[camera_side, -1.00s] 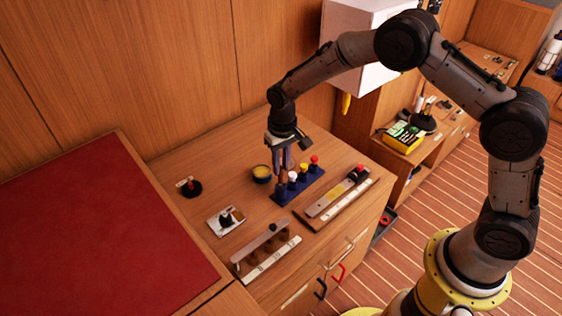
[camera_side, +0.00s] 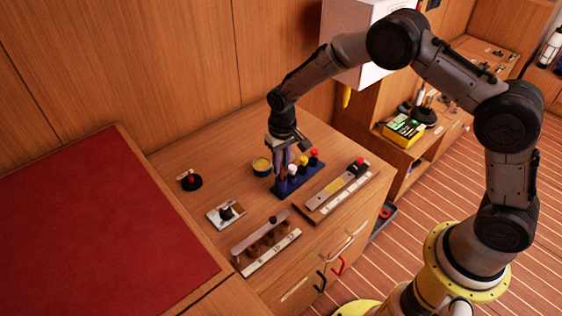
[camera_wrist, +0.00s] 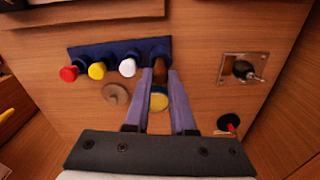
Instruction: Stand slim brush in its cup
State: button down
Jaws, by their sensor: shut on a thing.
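My gripper (camera_wrist: 161,78) points down over the end of a dark blue rack (camera_wrist: 90,55). It is shut on a slim brown thing (camera_wrist: 159,66), probably the slim brush, at the rack's end without a coloured cap. I cannot tell whether its lower end is inside a socket there. In the side view my gripper (camera_side: 281,180) is low at the near-left end of the rack (camera_side: 305,180), and its fingers hide most of what they hold. No separate cup can be named with certainty.
White (camera_wrist: 127,67), yellow (camera_wrist: 96,70) and red (camera_wrist: 68,73) caps line the rack beside my fingers. A yellow-topped tub (camera_side: 262,164) is close behind. A wooden rack (camera_side: 266,247), a plate with a black knob (camera_side: 226,212) and a long tray (camera_side: 335,192) surround it.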

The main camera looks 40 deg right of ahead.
jog(key=shift+f, duration=0.1)
jog(key=c, duration=0.7)
grip_release()
jog(key=shift+r, duration=3)
